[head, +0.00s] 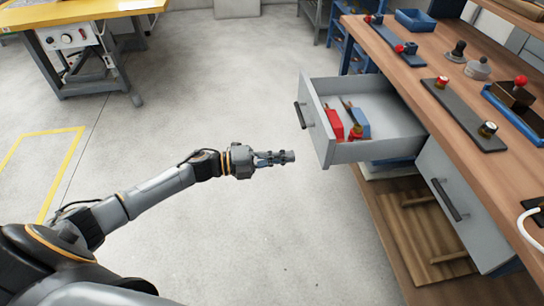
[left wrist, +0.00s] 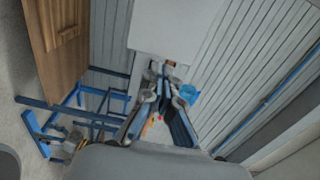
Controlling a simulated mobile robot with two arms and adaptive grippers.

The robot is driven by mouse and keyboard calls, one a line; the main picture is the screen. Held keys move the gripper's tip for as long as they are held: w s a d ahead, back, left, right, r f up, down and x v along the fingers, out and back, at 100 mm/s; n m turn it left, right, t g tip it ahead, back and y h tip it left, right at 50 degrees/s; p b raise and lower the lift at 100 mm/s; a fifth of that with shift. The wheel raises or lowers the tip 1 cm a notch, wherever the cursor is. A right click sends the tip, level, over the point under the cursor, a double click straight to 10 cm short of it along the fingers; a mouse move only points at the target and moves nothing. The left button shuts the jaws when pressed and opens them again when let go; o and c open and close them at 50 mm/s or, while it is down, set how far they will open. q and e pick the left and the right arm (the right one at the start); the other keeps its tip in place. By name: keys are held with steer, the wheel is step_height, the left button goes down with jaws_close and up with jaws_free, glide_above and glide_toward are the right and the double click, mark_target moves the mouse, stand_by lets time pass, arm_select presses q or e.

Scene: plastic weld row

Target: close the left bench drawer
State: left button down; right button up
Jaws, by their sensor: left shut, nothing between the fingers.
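The left bench drawer (head: 399,125) is pulled out from under the wooden bench in the head view. Its grey front faces left and carries a dark bar handle (head: 303,115). Red and blue tools (head: 352,120) lie inside it. My left gripper (head: 290,157) is shut and empty, just left of the lower part of the drawer front, with a small gap seen in the picture. Its fingers also show in the left wrist view (left wrist: 165,75), pointing away from the camera. Whether they touch the drawer cannot be told there. My right gripper is not in view.
The bench top (head: 432,68) holds fixtures, a blue tray (head: 415,20) and knobs. A second grey drawer (head: 465,215) sits shut nearer to me, with a wooden lower shelf (head: 420,235) below. The floor (head: 215,90) left of the drawer is clear. A yellow-topped table (head: 85,12) stands far left.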

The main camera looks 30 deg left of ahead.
mark_target(324, 153)
arm_select(q)
steer(key=x, duration=0.7)
steer(key=shift+w+d, duration=0.15)
steer(key=shift+d, duration=0.15)
